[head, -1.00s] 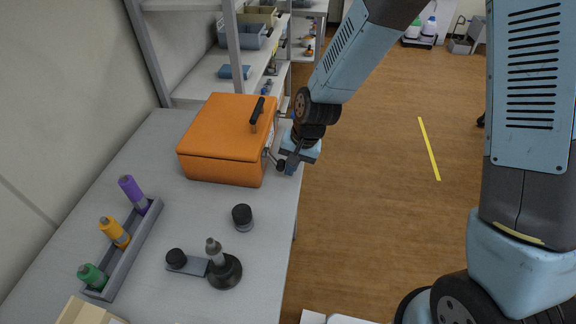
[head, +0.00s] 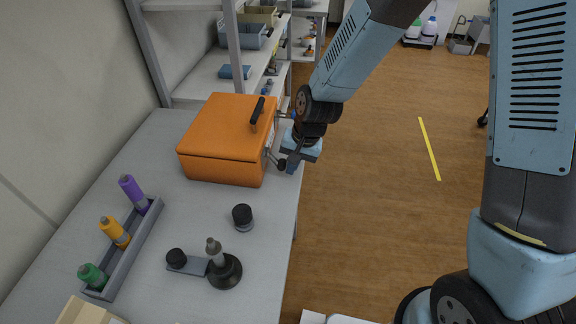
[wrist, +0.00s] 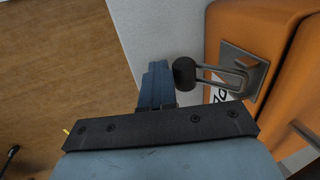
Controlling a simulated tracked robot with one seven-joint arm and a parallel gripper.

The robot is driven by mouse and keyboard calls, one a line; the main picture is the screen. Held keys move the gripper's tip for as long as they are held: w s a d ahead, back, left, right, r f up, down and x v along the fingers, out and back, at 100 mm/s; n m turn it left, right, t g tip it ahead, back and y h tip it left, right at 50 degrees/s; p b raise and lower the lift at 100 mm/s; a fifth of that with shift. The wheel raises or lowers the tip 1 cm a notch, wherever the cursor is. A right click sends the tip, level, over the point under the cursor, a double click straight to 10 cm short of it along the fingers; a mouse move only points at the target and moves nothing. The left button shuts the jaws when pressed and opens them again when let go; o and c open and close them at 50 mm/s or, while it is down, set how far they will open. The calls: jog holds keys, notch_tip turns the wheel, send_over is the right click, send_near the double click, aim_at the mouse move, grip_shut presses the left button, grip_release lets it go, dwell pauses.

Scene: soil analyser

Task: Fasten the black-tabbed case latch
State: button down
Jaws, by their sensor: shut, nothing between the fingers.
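The orange case (head: 222,145) stands closed on the grey bench. A latch with a black tab (head: 281,164) sticks out from its right side on a metal wire loop. In the wrist view the black tab (wrist: 185,74) stands out from a metal plate (wrist: 243,72) on the orange wall, tilted away from the case. My gripper (head: 292,166) is shut and empty beside the tab, on its outer side. In the wrist view the blue fingers (wrist: 155,85) are together just left of the tab; a small gap seems to show.
A second wire latch (head: 284,115) is farther along the same side, partly behind my arm. A black handle (head: 257,111) is on the lid. A black-capped jar (head: 242,217), a dark stand (head: 224,271) and a bottle rack (head: 124,250) occupy the near bench. Open floor lies right.

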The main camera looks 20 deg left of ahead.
jog(key=shift+a+r, duration=0.3)
jog(key=shift+r, duration=0.4)
jog(key=shift+w+d+r, duration=0.1)
jog(key=shift+r, duration=0.4)
jog(key=d+v, duration=0.1)
jog(key=v, duration=1.1)
jog(key=shift+d, duration=0.15)
